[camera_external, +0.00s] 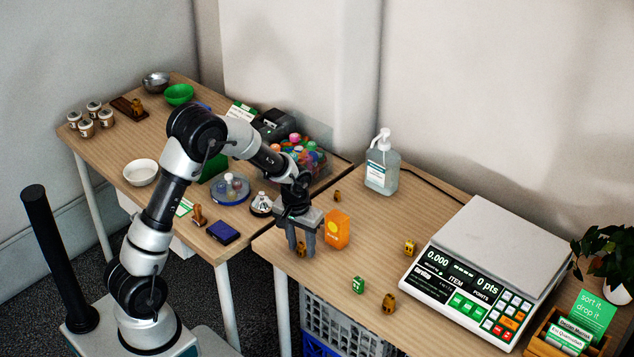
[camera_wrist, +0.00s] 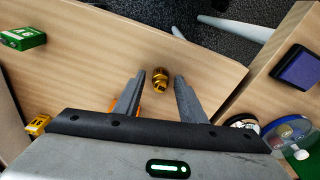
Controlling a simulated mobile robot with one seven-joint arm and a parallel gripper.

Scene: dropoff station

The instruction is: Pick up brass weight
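A small brass weight (camera_wrist: 160,79) lies on the wooden table near its front edge. It shows in the wrist view between my two fingertips and slightly beyond them. In the external view the brass weight (camera_external: 301,249) is partly hidden by my fingers. My gripper (camera_external: 302,252) points down over it, low above the table. In the wrist view my gripper (camera_wrist: 160,80) is open, with a visible gap on both sides of the weight. Whether the fingertips reach down beside it is hard to tell.
An orange box (camera_external: 337,230) stands close beside my gripper. A green block (camera_external: 358,284), a brownish-gold item (camera_external: 388,302) and a yellow block (camera_external: 409,247) lie to the right. A scale (camera_external: 480,270) fills the right side. A sanitizer bottle (camera_external: 382,168) stands behind.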

